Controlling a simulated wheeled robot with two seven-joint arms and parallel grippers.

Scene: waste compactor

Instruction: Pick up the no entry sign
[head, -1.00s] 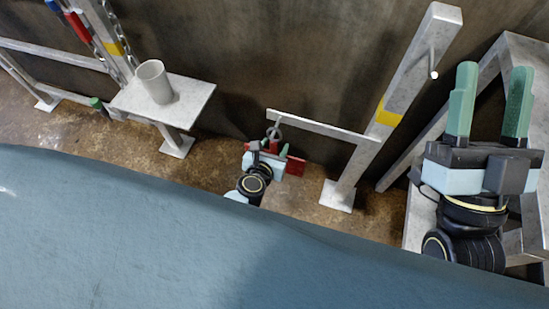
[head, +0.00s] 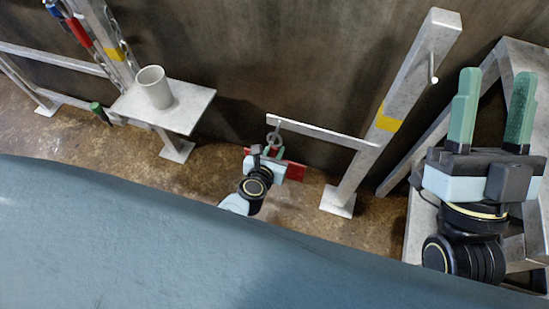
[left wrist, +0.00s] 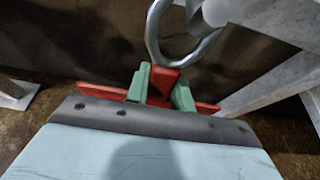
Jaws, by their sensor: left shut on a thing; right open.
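The no entry sign shows as a red piece (head: 296,172) low by the dark wall, below the left end of a horizontal metal bar (head: 325,131). Its face is mostly hidden behind my left gripper (head: 275,153). In the left wrist view the red sign (left wrist: 160,86) is edge-on, with its upright red middle part between the green fingers of my left gripper (left wrist: 162,90). The gripper is shut on it. A metal ring (left wrist: 157,35) stands just above the sign, near the bar's end. My right gripper (head: 491,110) is open and empty at the right, fingers up.
A metal post (head: 400,110) with a yellow band and a peg stands right of the bar. A grey cup (head: 154,88) sits on a small metal shelf (head: 190,100) at the left. A metal frame (head: 520,50) is behind my right gripper. Brown floor lies between.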

